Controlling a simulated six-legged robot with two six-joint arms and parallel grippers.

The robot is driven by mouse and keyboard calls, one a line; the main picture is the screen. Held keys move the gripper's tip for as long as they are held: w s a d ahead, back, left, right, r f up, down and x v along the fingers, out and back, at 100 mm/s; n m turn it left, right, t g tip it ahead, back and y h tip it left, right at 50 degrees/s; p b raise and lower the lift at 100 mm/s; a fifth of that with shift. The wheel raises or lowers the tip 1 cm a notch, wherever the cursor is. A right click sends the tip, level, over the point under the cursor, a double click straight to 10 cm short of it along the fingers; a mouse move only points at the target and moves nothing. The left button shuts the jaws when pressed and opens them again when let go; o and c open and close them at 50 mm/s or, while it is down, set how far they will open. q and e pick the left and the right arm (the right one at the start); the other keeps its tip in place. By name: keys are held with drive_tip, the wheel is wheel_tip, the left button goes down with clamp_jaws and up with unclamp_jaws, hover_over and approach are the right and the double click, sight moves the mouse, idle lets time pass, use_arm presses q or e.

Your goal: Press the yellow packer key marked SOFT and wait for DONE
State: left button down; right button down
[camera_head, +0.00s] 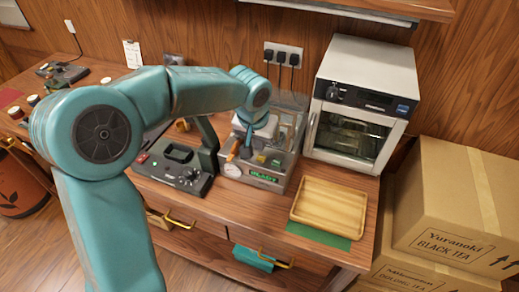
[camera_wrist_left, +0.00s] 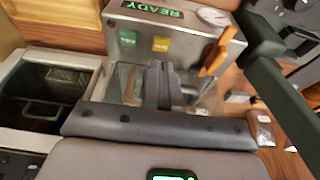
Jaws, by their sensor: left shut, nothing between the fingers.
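The packer (camera_head: 282,177) is a grey metal machine on the wooden counter, with a lit green display (camera_head: 263,177) that reads READY in the left wrist view (camera_wrist_left: 155,8). Its yellow key (camera_head: 261,158) sits beside a green key (camera_head: 276,163). In the left wrist view the yellow key (camera_wrist_left: 160,44) is right of the green key (camera_wrist_left: 127,36); their lettering is too blurred to read. My left gripper (camera_wrist_left: 160,72) is shut and empty, its fingertips just short of the yellow key in that view. I cannot tell whether they touch it. My right gripper is not in view.
An orange-handled lever (camera_wrist_left: 213,60) and a round dial (camera_head: 232,170) are beside the keys. A black scale-like device (camera_head: 175,171) stands left of the packer. A wooden tray (camera_head: 330,205) and an oven (camera_head: 362,110) are at right, with cardboard boxes (camera_head: 455,205) beyond.

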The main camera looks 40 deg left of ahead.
sight(261, 157)
use_arm(q)
drive_tip(key=x, duration=0.2)
drive_tip(key=shift+s+d+f, duration=0.1)
drive_tip(key=shift+s+f, duration=0.1)
drive_tip(key=shift+f, duration=0.25)
drive_tip(key=shift+s+f, duration=0.1)
drive_tip(key=shift+f, duration=0.45)
